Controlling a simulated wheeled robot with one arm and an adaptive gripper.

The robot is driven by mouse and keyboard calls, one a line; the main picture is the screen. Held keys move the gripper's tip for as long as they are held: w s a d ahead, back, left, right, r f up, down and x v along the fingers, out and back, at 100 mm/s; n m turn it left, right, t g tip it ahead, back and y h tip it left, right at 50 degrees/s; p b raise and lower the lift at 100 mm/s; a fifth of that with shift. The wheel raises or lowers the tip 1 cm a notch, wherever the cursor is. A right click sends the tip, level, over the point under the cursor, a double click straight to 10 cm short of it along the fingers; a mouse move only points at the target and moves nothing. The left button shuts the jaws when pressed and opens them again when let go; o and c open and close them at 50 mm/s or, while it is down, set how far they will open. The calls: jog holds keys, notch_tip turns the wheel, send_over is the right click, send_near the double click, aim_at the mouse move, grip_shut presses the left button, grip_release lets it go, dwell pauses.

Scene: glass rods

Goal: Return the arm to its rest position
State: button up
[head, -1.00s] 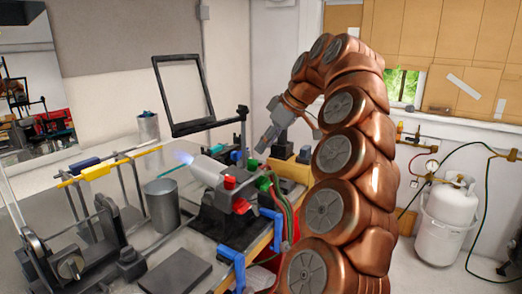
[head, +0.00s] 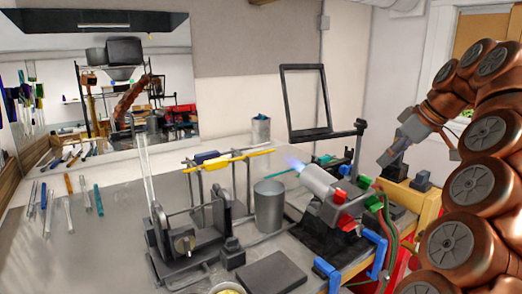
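My copper-coloured segmented arm (head: 470,205) rises at the right edge and arches over at the top. It is partly cut off by the frame. My grey gripper (head: 386,160) hangs from its end, pointing down and left, to the right of the burner and the black frame. It appears to hold nothing, but its fingers are too small and overlapped to show whether they are open or shut.
A lit burner (head: 322,182) with a bluish flame stands near my gripper. A black frame (head: 305,100), metal cup (head: 269,205), rod stand (head: 190,235) and yellow rod (head: 228,161) share the bench. Loose rods lie left, before a mirror (head: 95,85).

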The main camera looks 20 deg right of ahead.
jog(key=s+a+f+g, duration=0.1)
jog(key=s+a+f, duration=0.2)
jog(key=a, duration=0.5)
jog(key=s+a+f+g, duration=0.2)
jog(key=a+f, duration=0.1)
jog(key=a, duration=0.5)
jog(key=s+a+f+g, duration=0.1)
jog(key=s+a+f, duration=0.2)
jog(key=a, duration=0.5)
jog(key=s+a+f+m+g+h, duration=0.1)
jog(key=s+a+f+m+g, duration=0.1)
jog(key=s+f, duration=0.7)
jog(key=s+a+f+m+g+h, duration=0.1)
jog(key=s+a+f+m, duration=0.1)
jog(key=s+f, duration=0.8)
jog(key=s+m, duration=0.1)
jog(key=s, duration=0.2)
jog(key=shift+s+g+h, duration=0.3)
jog(key=shift+g, duration=0.1)
